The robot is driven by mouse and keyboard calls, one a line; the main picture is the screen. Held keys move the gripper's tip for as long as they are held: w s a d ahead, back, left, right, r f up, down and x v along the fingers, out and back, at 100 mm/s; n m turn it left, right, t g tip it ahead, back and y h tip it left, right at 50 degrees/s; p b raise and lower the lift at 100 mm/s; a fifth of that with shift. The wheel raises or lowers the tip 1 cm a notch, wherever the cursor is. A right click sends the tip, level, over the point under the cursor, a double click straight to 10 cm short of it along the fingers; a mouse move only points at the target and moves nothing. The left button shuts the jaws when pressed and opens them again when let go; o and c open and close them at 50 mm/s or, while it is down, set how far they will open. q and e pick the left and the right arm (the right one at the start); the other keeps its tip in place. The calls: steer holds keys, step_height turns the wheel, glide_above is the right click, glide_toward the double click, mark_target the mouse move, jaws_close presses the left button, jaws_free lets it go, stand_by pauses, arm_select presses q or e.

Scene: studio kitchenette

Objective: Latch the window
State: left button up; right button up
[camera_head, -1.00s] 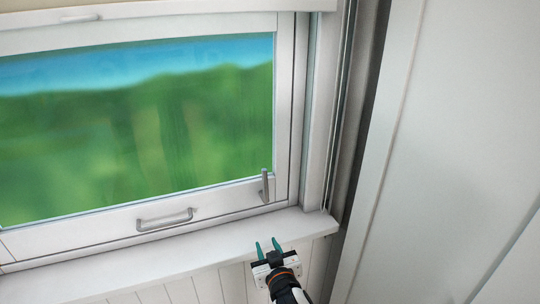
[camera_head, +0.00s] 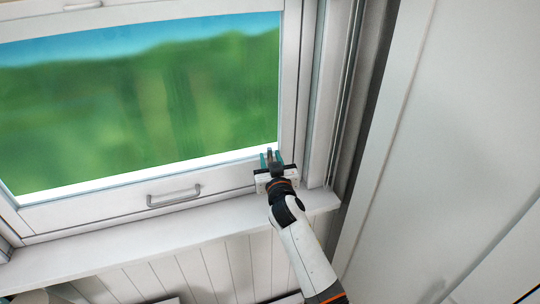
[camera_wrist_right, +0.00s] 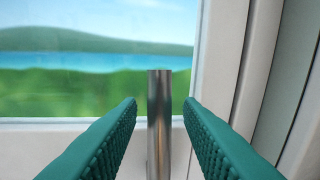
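The window (camera_head: 150,110) has a white frame and looks shut in the head view. Its latch is a short metal lever (camera_wrist_right: 159,120), upright in the right wrist view, standing between the two green fingers. In the head view, the top of the latch shows between the fingertips at the lower right corner of the sash; the rest is hidden behind my gripper. My right gripper (camera_head: 270,158) is open around the latch, with a gap visible on both sides of it in the right wrist view (camera_wrist_right: 160,115). My left gripper is not in view.
A metal pull handle (camera_head: 173,197) is on the bottom rail, left of my right gripper. The white sill (camera_head: 120,238) runs below the window. A tall pale panel (camera_head: 440,130) stands close on the right.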

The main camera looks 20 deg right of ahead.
steer(key=shift+w, duration=0.45)
jaws_close()
